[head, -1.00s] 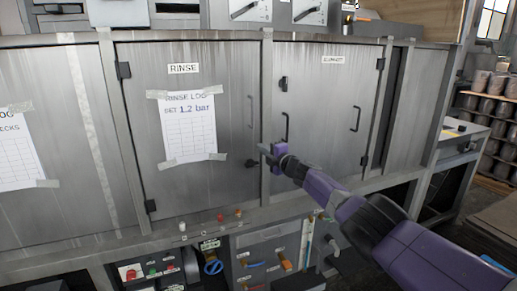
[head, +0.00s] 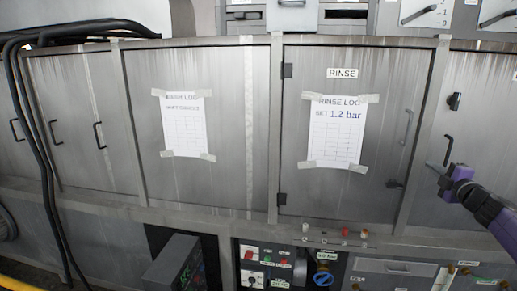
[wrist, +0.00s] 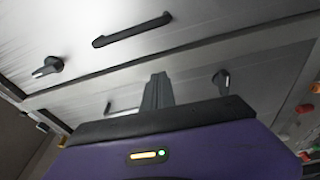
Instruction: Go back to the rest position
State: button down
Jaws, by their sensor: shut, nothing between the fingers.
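My gripper (head: 437,172) is at the right edge of the head view, purple with dark fingers. It is in front of the metal cabinet, to the right of the RINSE door (head: 352,190). In the wrist view, the gripper's dark fingers (wrist: 157,88) are together with nothing between them. A black bar handle (wrist: 132,30) and a dark latch knob (wrist: 47,68) show on the panel beyond the fingers. I cannot tell the exact gap between the fingers and the panel.
Taped log sheets hang on the cabinet, including the RINSE LOG sheet (head: 336,132). Black hoses (head: 42,130) run down at the left. A control panel (head: 265,265) with buttons and a dark box with a display (head: 175,265) are below.

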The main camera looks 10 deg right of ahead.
jog(key=a+f+m+t+y, duration=0.3)
jog(key=a+m, duration=0.1)
jog(key=a, duration=1.6)
jog(key=s+a+f+m+h, duration=0.1)
jog(key=s+a+f+m, duration=0.3)
jog(key=s+a, duration=0.3)
jog(key=s+a+f+m, duration=0.3)
jog(key=s+a+f, duration=0.15)
jog(key=a, duration=0.45)
jog(key=s+a+f+m+g+h, duration=0.1)
jog(key=s+a+f+m, duration=0.25)
jog(key=s, duration=0.75)
jog(key=s+a+f+m+h, duration=0.2)
jog(key=s+a+f+m, duration=0.15)
jog(key=s, duration=0.75)
jog(key=s+a+n+g+y, duration=0.2)
jog(key=s+g, duration=0.3)
jog(key=s, duration=2.5)
jog(key=shift+s+a+g+y, duration=0.2)
jog(key=shift+a+g+y, duration=0.1)
jog(key=shift+y, duration=0.2)
jog(key=c, duration=2.1)
grip_release()
